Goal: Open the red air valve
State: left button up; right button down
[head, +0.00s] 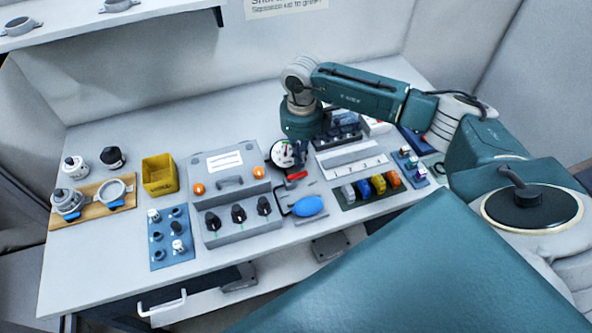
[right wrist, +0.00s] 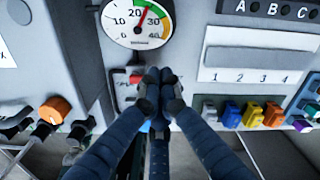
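The red air valve handle (head: 297,175) lies just below the round pressure gauge (head: 280,154) in the head view. In the right wrist view a small red part of the handle (right wrist: 135,79) shows left of my fingertips; the rest is hidden behind them. My right gripper (head: 300,158) points down over the valve. In the right wrist view its dark fingers (right wrist: 158,88) come together at the tips, with no clear gap. I cannot tell whether they touch the handle. The gauge (right wrist: 138,18) has its needle a little past 20, near the green band. My left gripper is not in view.
Left of the valve stands a grey case with orange knobs (head: 230,168) and a panel of black knobs (head: 240,228). A blue oval object (head: 308,205) lies below the valve. Coloured connectors (head: 378,183) and a numbered panel (head: 350,158) sit to the right.

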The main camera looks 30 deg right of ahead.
jog(key=shift+f+b, duration=0.75)
jog(key=shift+f, duration=0.25)
jog(key=shift+s+f, duration=0.15)
jog(key=shift+s, duration=0.05)
